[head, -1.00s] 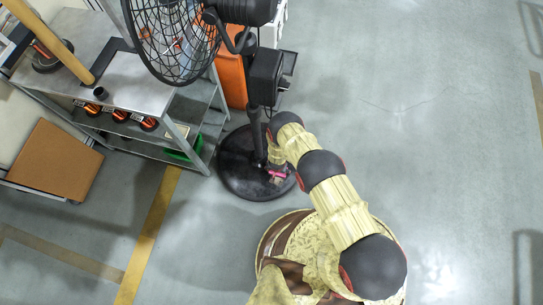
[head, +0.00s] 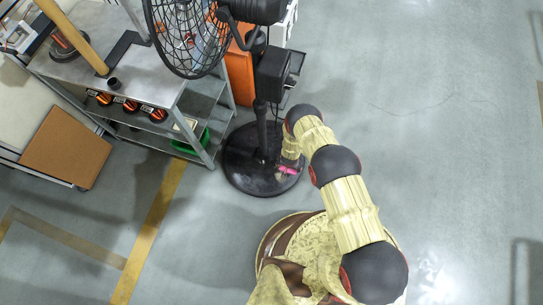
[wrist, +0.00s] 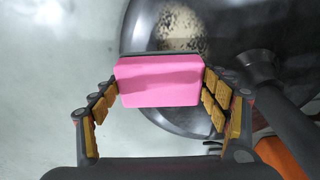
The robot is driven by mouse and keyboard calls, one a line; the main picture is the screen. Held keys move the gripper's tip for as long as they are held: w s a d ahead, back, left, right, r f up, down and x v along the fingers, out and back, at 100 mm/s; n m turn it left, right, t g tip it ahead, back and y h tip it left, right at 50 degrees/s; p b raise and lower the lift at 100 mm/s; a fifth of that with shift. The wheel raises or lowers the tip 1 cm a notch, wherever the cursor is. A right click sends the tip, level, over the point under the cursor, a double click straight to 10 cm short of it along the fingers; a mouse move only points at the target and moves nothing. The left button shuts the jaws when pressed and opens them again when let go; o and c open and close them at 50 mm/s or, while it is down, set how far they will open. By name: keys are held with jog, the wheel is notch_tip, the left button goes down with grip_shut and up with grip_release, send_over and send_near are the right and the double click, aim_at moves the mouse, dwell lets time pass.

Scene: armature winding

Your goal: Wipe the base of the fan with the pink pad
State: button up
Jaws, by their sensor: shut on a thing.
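The pink pad (wrist: 160,82) is held between the two fingers of my gripper (wrist: 160,88), which is shut on its sides. It also shows as a small pink strip in the head view (head: 288,170). The fan's base (head: 244,178) is a round, glossy black disc on the floor. My gripper is at the right part of the base, and the pad overlaps its edge in the wrist view (wrist: 225,55). I cannot tell whether the pad touches the base. A pale speckled patch (wrist: 183,38) shows on the base beyond the pad.
The fan's pole (head: 262,130) rises from the base, with a black box (head: 271,75) and a caged fan head (head: 185,35) above. A metal workbench (head: 150,78) stands left. An orange object (head: 239,75) is behind the pole. The floor to the right is clear.

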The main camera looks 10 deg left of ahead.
jog(key=shift+r+p, duration=0.5)
jog(key=shift+r, duration=0.85)
